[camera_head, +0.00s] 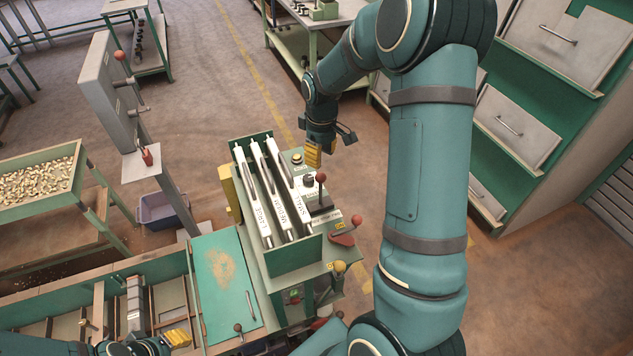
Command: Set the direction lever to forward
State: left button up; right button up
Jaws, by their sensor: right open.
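A lever with a red ball knob (321,178) stands upright from a dark slotted plate on the machine's light panel. A second red-knobbed lever (345,234) leans right from a red base at the panel's front corner. Their small labels are unreadable, so I cannot tell which one is the direction lever. My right gripper (330,147) is open and empty, just beyond the upright lever and apart from it. My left gripper (165,343) is at the bottom left by the long bin, partly cut off; its jaw state is unclear.
A yellow knob (340,266) is in front. A grey control box (108,90) with red-knobbed levers stands left. Drawer cabinets (510,125) stand right.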

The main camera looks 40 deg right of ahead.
send_over(320, 203)
jog(key=f, duration=1.2)
jog(key=shift+w+d+f, duration=0.15)
jog(key=shift+d, duration=0.1)
grip_shut()
